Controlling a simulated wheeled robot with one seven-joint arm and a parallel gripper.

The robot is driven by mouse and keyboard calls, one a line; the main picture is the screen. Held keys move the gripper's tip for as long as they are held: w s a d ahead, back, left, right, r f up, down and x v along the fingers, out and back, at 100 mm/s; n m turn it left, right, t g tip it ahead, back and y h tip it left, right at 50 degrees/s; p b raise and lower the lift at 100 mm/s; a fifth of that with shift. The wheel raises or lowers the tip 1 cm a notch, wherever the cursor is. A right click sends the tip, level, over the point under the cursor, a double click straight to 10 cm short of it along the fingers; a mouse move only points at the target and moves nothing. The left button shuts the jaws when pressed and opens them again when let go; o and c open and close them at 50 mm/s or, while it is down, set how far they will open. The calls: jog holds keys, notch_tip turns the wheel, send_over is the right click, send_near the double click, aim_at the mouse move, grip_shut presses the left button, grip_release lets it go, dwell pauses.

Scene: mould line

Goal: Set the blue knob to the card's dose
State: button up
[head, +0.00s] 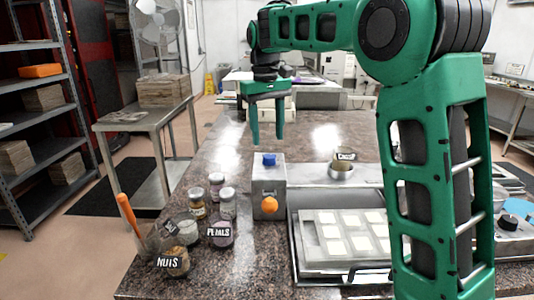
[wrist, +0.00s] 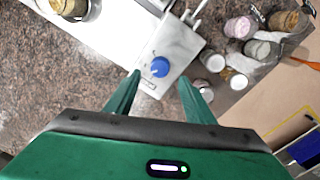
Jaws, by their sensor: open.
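The blue knob (head: 269,160) sits on top of a grey metal box (head: 268,182) on the granite counter. In the wrist view the blue knob (wrist: 160,67) shows from above, with a pale mark on its face. My gripper (head: 267,140) points down above the box, its two fingers apart and nothing between them. In the wrist view my gripper (wrist: 160,76) has a finger on either side of the knob's near edge, apart from it.
An orange knob (head: 270,204) is on the box's front. Several jars, including one labelled PETALS (head: 220,233) and one labelled NUTS (head: 173,262), stand to the left. A mould tray (head: 312,254) with pale squares lies to the right. The counter behind the box is clear.

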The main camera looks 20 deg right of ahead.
aim_at(269, 156)
jog(key=f, duration=0.6)
jog(key=shift+d+f, duration=0.2)
jog(key=c, duration=1.1)
